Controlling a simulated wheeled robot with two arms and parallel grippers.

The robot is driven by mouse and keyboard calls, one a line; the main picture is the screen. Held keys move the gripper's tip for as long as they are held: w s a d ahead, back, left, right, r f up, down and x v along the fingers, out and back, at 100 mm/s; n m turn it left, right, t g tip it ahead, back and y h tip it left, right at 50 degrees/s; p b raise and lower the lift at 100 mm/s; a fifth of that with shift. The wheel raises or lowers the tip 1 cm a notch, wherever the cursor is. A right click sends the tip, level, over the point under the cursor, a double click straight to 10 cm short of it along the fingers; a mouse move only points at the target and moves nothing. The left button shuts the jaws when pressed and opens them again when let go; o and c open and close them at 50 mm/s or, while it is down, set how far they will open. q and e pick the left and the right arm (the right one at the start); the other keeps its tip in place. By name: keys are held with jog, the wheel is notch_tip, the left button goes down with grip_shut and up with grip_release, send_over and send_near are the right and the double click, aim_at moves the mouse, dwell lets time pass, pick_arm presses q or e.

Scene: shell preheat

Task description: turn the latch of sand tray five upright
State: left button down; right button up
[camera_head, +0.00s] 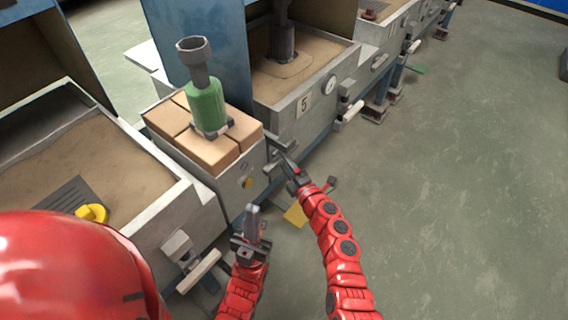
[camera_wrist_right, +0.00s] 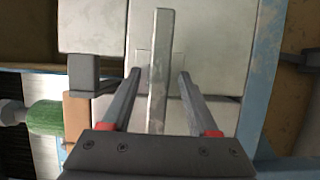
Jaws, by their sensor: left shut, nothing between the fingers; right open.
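Sand tray five (camera_head: 300,122) carries a "5" plate and a round gauge on its front. My right gripper (camera_head: 276,157) is open at the lower left of that front. In the right wrist view a pale straight bar (camera_wrist_right: 159,60), looking like the latch, lies between the open fingers (camera_wrist_right: 158,85) with a gap on each side. A small square plate is behind it. That view appears rolled, with the green flask on its side, so the bar looks roughly level. The bar is unclear in the head view. My left gripper (camera_head: 253,215) is shut and empty, lower down.
A green flask (camera_head: 207,106) stands on tan blocks (camera_head: 206,150) left of tray five. Another sand tray (camera_head: 205,200) is nearer, with a pale lever (camera_head: 198,271) in front. A pale handle (camera_head: 350,112) juts from the right of tray five. Open floor lies to the right.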

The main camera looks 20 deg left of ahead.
jog(key=shift+w+a, duration=0.1)
jog(key=shift+a, duration=0.05)
grip_shut()
dwell(1.4)
